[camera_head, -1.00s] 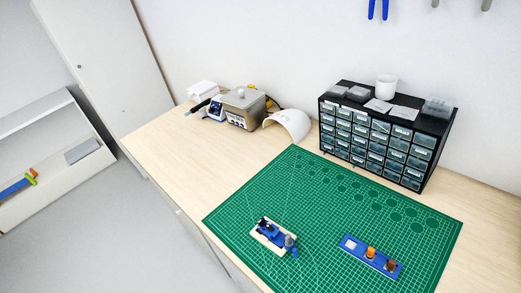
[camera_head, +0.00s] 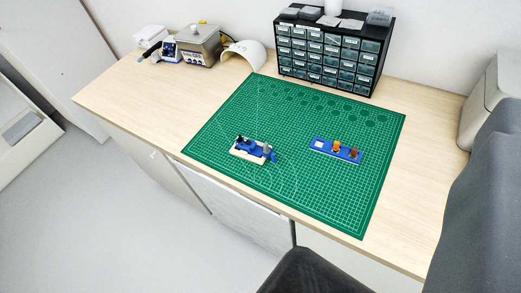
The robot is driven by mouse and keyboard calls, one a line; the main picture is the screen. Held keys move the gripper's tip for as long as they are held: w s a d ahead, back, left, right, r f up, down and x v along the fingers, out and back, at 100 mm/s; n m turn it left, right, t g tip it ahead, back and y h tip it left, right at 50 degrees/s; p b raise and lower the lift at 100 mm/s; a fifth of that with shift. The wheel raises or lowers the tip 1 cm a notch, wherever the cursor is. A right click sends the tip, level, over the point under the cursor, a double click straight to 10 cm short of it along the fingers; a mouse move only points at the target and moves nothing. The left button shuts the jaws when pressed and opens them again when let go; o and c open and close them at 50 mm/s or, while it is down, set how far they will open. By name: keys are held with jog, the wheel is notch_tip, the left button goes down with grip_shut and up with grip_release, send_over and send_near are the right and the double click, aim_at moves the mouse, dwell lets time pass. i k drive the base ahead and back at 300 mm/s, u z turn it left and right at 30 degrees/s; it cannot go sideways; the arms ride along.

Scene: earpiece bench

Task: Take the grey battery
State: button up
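A small fixture with a cream base and blue parts (camera_head: 249,151) sits on the left part of the green cutting mat (camera_head: 300,185). A small grey upright piece (camera_head: 267,149) stands at its right end; it may be the grey battery, but it is too small to tell. A black piece sits at the fixture's left end. A blue strip (camera_head: 322,147) lies to the right on the mat, bearing a white label, an orange piece (camera_head: 336,146) and a brown piece (camera_head: 354,153). My gripper is not in view.
A black drawer cabinet (camera_head: 328,58) stands behind the mat. A grey device (camera_head: 198,46) and a white curved cover (camera_head: 244,56) stand back left. The wooden table (camera_head: 140,88) is bare left of the mat.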

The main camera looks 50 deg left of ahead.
aim_at(266, 150)
jog(key=z, duration=0.05)
jog(key=i, duration=0.9)
jog(key=u, duration=0.05)
